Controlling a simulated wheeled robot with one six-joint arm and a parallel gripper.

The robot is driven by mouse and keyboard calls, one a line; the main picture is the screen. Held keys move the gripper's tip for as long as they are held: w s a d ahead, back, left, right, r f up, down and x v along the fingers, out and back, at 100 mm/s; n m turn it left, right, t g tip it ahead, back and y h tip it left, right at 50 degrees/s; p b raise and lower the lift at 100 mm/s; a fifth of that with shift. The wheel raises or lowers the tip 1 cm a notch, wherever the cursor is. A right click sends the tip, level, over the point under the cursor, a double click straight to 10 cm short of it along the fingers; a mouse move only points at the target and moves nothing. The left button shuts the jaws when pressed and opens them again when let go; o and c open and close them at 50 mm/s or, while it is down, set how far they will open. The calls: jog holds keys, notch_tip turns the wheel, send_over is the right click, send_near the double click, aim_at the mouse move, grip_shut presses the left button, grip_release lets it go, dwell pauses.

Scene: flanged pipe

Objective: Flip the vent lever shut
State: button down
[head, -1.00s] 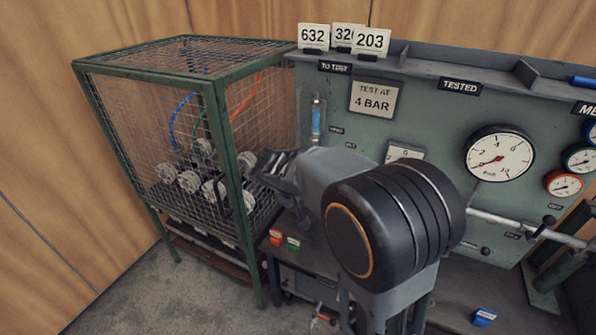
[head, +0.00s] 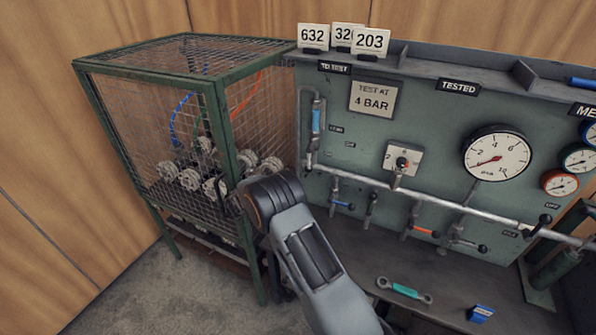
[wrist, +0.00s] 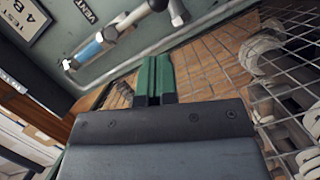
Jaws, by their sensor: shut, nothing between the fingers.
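My gripper (wrist: 157,62) shows in the wrist view with its two narrow fingers together and nothing between them. In the head view my wrist is by the cage's right front post and hides the gripper. A VENT label (wrist: 85,13) is on the green panel (head: 440,110). Beside it is a blue cylindrical piece (head: 316,121) on a short upright pipe; it also shows at upper left in the wrist view (wrist: 90,50), apart from the fingers. A lever with a dark blue handle (head: 343,205) hangs under the long pipe. I cannot tell which blue part is the vent lever.
A green mesh cage (head: 222,90) holding white flanged parts stands left, close to my arm. A long pale pipe (head: 440,205) with several levers crosses the panel. A teal-handled wrench (head: 404,290) and a blue box (head: 482,313) lie on the bench.

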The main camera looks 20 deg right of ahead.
jog(key=p+x, duration=0.2)
jog(key=x, duration=0.8)
jog(key=shift+p, duration=0.3)
